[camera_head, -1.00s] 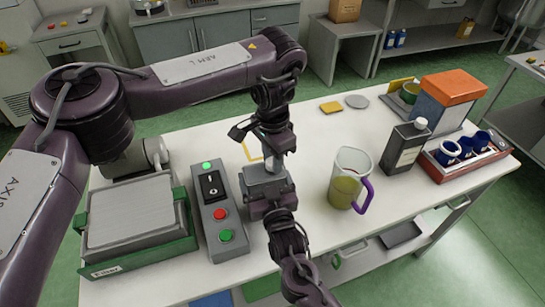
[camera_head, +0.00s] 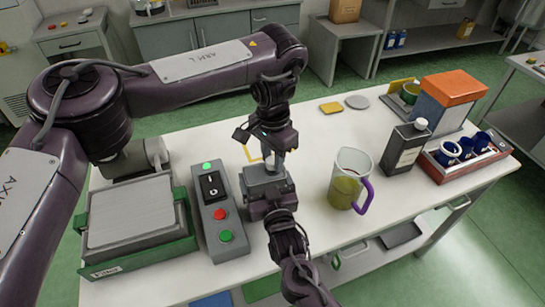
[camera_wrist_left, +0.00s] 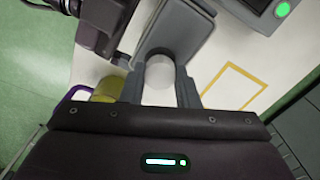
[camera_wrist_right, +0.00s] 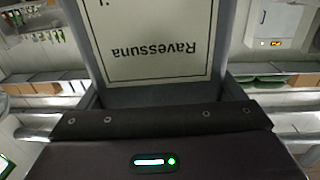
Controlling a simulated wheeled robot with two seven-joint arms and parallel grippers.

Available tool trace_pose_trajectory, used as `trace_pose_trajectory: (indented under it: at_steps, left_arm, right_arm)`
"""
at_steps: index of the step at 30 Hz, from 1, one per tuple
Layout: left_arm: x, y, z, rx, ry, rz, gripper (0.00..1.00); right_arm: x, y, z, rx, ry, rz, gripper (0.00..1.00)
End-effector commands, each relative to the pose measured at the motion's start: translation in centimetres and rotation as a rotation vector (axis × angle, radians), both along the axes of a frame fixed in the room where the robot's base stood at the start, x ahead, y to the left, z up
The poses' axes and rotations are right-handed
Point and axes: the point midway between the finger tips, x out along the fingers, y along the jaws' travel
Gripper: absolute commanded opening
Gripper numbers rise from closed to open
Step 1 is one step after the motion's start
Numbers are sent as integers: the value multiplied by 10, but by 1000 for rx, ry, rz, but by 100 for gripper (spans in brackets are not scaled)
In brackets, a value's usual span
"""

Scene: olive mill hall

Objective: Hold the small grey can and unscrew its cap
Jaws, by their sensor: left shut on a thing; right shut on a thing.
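The small grey can is held upright above the table; in the head view it is mostly hidden by my grippers. My right gripper (camera_head: 268,190) is shut on its body from the near side. In the right wrist view its pale label (camera_wrist_right: 155,45), reading "Ravessuna" upside down, fills the space between the fingers. My left gripper (camera_head: 272,160) reaches down from above and is shut on the white round cap. In the left wrist view the cap (camera_wrist_left: 159,74) sits between both fingertips. I cannot tell how loose the cap is.
A glass jug (camera_head: 348,178) with a purple handle stands right of my grippers. A larger dark can (camera_head: 404,150) stands behind it, near a red tray (camera_head: 470,168) of blue cups. A button box (camera_head: 217,215) and a green-framed filter (camera_head: 140,230) are at left. A yellow outline (camera_wrist_left: 232,84) marks the table.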

Motion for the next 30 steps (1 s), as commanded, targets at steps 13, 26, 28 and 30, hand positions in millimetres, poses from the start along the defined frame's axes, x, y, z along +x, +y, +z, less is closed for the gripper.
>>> trace_pose_trajectory:
  at_steps: [13,26,28,30]
  left_arm:
    - [0,0,15,1,-1,0,1]
    - [1,0,24,2,-4,0,1]
    - [1,0,34,2,-6,-1,1]
    - [1,0,43,2,-5,-1,1]
  right_arm:
    - [0,0,0,0,-1,0,25]
    - [0,0,0,0,-1,0,25]
    - [0,0,0,0,-1,0,25]
    - [0,0,0,0,-1,0,25]
